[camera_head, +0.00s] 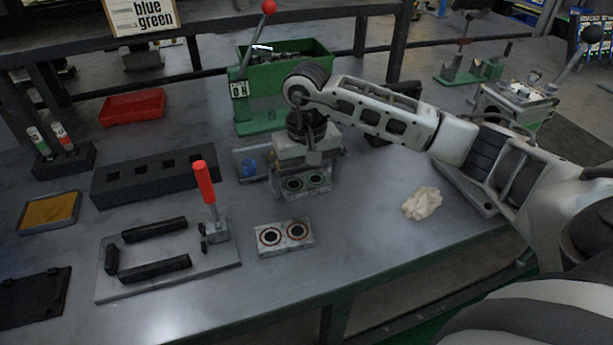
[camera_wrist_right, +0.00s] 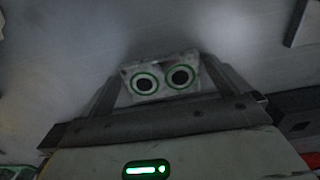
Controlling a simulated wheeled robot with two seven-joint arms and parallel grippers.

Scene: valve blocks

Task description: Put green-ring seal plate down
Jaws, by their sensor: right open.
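The green-ring seal plate (camera_head: 306,185) is a small grey block with two dark holes, each ringed in green. In the head view it is just below my right gripper (camera_head: 305,172) and appears to lie on the bench. In the right wrist view the plate (camera_wrist_right: 161,78) sits between the two fingertips of my right gripper (camera_wrist_right: 160,72). The fingers are open, one at each side of the plate, close to its edges. A second plate with red-brown rings (camera_head: 285,237) lies nearer the front of the bench. My left gripper is not in view.
A clamp fixture with a red handle (camera_head: 205,184) stands left of the plates. A blue piece in a grey tray (camera_head: 240,166) is close beside my right gripper. A green bin (camera_head: 310,62) stands behind. A crumpled cloth (camera_head: 422,203) lies right.

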